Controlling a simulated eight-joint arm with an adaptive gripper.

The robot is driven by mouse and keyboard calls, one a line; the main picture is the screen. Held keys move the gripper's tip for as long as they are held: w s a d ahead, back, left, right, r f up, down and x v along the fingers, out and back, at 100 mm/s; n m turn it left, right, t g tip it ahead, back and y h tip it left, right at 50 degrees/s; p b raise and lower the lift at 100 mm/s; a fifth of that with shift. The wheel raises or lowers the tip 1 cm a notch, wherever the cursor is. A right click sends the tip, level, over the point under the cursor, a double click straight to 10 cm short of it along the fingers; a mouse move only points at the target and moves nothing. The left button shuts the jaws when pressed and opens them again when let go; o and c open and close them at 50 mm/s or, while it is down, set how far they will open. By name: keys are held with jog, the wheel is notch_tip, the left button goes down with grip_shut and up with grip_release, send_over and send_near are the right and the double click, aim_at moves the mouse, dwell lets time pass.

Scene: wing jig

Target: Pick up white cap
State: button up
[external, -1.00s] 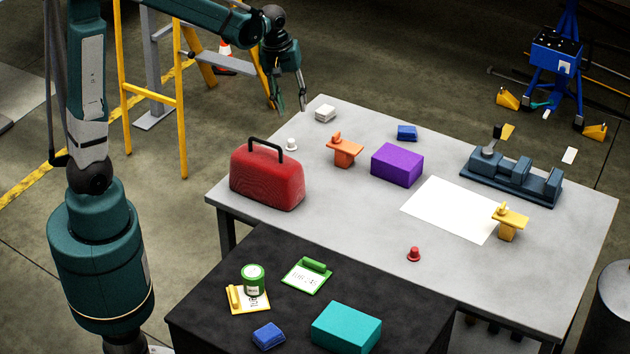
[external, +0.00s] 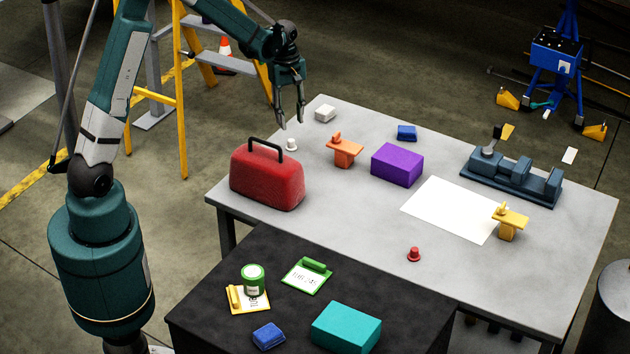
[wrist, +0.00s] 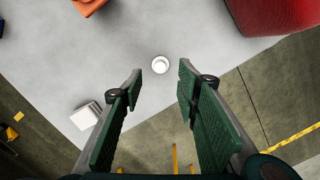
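The white cap (external: 291,145) stands on the grey table near its far left edge, behind the red toolbox. In the wrist view the white cap (wrist: 161,64) shows from above as a small round shape, just beyond the fingertips and about midway between them. My gripper (external: 291,124) hangs above the table's far left edge, above the cap and apart from it. In the wrist view my gripper (wrist: 160,80) is open with its two green fingers spread and nothing between them.
The red toolbox (external: 267,178) stands close in front of the cap. A white block (external: 325,114) and an orange clamp-like piece (external: 344,152) are to its right. A purple box (external: 397,165) lies farther right. The table around the cap is bare.

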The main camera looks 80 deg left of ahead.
aim_at(291, 140)
jog(key=shift+a+f, duration=0.35)
jog(key=shift+f, duration=0.05)
jog(key=shift+d+f, duration=0.2)
jog(key=shift+f, duration=1.1)
jog(key=shift+d+f+b, duration=0.15)
jog(key=shift+f+b, duration=0.15)
jog(key=shift+f, duration=1)
jog(key=shift+d+f+b, duration=0.1)
jog(key=shift+f+b, duration=0.15)
jog(key=shift+f, duration=1.05)
jog(key=c, duration=0.8)
